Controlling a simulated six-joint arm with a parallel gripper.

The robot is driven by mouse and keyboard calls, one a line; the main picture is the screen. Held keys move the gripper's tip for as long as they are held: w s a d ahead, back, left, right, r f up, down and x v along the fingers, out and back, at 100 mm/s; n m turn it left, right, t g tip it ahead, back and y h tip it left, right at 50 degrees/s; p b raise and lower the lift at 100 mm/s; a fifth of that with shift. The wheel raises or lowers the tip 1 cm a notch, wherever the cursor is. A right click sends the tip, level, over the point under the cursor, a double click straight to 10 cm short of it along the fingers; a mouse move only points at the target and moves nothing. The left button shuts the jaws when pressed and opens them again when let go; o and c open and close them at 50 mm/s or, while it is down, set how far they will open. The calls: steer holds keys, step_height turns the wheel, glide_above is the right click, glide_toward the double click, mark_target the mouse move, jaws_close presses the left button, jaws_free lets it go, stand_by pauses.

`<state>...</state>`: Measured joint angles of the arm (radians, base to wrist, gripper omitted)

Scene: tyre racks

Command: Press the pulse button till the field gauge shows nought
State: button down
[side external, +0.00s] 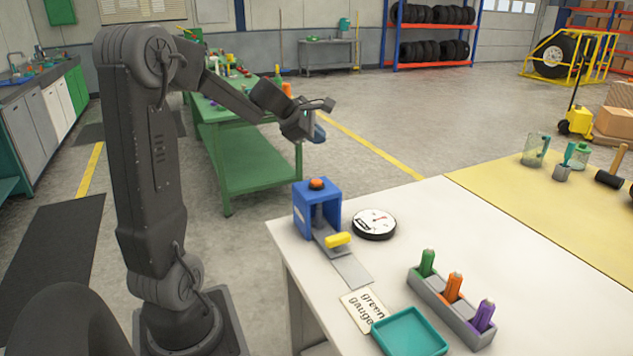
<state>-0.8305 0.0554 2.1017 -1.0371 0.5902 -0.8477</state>
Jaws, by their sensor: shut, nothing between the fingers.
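The pulse button (317,183) is an orange-red cap on top of a blue housing (303,210) at the table's left end. The field gauge (374,221) is a round white dial with a black rim, lying just right of the housing. Its needle shows, but the reading is too small to tell. My gripper (318,133) is shut and empty. It hangs in the air above the button in the picture, clearly apart from it. A yellow cylinder (338,239) lies on a grey strip in front of the housing.
A grey rack (440,305) holds green, orange and purple pegs. A teal tray (410,332) and a card reading "green gauge" (364,305) lie near the front edge. Mesh cups and a mallet (609,179) stand on the yellow area at right. The white tabletop between is clear.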

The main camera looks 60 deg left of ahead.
mark_target(317, 182)
steer(key=shift+f, duration=4.4)
steer(key=shift+f, duration=0.4)
steer(key=shift+f, duration=0.5)
steer(key=shift+r, duration=0.9)
steer(key=shift+r, duration=0.15)
